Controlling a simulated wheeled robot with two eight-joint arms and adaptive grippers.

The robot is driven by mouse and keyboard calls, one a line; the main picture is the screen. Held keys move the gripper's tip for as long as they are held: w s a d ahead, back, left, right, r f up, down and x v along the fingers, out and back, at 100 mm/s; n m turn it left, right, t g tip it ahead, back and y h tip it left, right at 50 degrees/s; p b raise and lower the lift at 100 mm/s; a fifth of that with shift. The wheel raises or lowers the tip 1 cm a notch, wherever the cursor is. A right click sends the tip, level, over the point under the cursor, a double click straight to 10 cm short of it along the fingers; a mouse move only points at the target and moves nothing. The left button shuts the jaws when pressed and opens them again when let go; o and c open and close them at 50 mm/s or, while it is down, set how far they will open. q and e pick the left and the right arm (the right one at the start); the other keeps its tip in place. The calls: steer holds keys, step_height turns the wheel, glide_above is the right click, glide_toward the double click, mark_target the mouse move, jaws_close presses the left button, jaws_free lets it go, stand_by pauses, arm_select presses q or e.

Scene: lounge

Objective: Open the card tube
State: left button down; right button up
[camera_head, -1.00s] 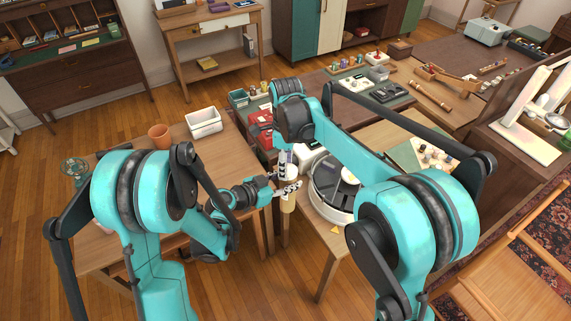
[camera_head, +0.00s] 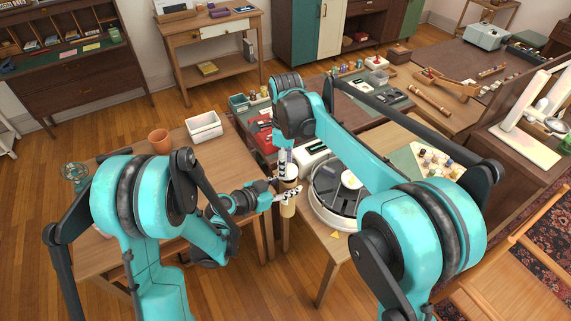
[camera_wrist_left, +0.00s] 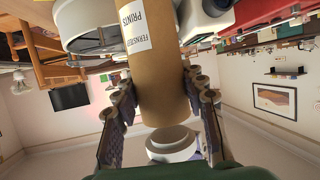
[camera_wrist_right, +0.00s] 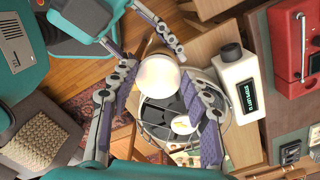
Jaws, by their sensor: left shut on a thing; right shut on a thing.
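The card tube is a brown cylinder (camera_wrist_left: 157,80) with a white label, upright in the head view (camera_head: 288,209). My left gripper (camera_head: 287,196) is shut around its side; in the left wrist view its fingers (camera_wrist_left: 158,105) press the tube from both sides. A white round cap (camera_wrist_right: 158,75) is between the fingers of my right gripper (camera_wrist_right: 158,73), shut on it above the tube. In the left wrist view a white round piece (camera_wrist_left: 172,142) shows just past the tube's end. I cannot tell whether cap and tube still touch.
A round black-and-white device (camera_head: 335,212) stands close right of the tube on a small table, with a white box (camera_head: 312,160) behind it. The left table (camera_head: 185,165) carries a white tray (camera_head: 204,126), a terracotta pot (camera_head: 160,140) and a small fan (camera_head: 75,175).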

steer(key=shift+r, duration=1.85)
